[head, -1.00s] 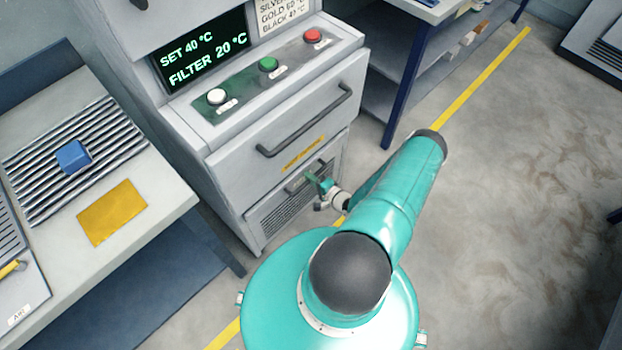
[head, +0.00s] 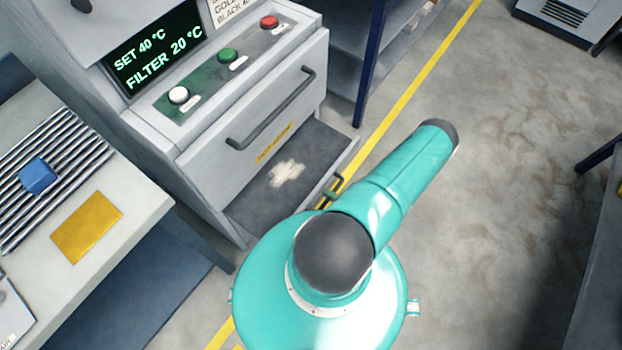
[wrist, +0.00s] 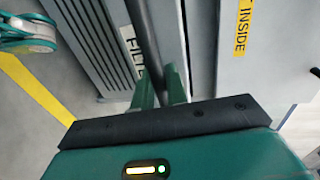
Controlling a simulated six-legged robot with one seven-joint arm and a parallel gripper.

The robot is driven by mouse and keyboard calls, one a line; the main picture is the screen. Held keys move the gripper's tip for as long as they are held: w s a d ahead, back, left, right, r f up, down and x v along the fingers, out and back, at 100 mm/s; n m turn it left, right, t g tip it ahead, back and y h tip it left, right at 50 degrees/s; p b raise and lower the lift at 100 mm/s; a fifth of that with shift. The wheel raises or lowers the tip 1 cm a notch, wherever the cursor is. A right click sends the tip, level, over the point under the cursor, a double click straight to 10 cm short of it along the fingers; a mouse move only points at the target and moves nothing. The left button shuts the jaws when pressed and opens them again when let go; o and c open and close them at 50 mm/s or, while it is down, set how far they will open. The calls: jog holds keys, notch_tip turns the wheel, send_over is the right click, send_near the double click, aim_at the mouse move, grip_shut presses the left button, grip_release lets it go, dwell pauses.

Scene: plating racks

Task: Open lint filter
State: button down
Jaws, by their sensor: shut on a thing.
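The lint filter (head: 255,208) is a dark drawer at the foot of the grey machine. In the head view it stands pulled out, with a pale clump of lint (head: 287,173) on its floor. In the wrist view its slatted front (wrist: 92,45) shows part of a "FILTER" label beside a dark bar handle (wrist: 146,40). My gripper (wrist: 160,84) has its two green fingers shut on this handle. In the head view my gripper (head: 331,195) is small at the drawer's outer edge, with my teal arm and body hiding the near part of the drawer.
Above the filter is a larger closed front with a dark handle (head: 272,108). The machine's display (head: 152,48) reads SET 40 °C, FILTER 20 °C. A bench with a blue block (head: 37,176) stands left. Grey floor is clear to the right.

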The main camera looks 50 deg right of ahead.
jog(key=f+v, duration=0.1)
jog(key=v, duration=0.6)
jog(key=shift+s+f, duration=0.15)
jog(key=shift+s, duration=0.3)
jog(key=c, duration=1.5)
grip_release()
jog(key=v, duration=1.3)
jog(key=shift+s, duration=0.35)
jog(key=shift+a, duration=0.1)
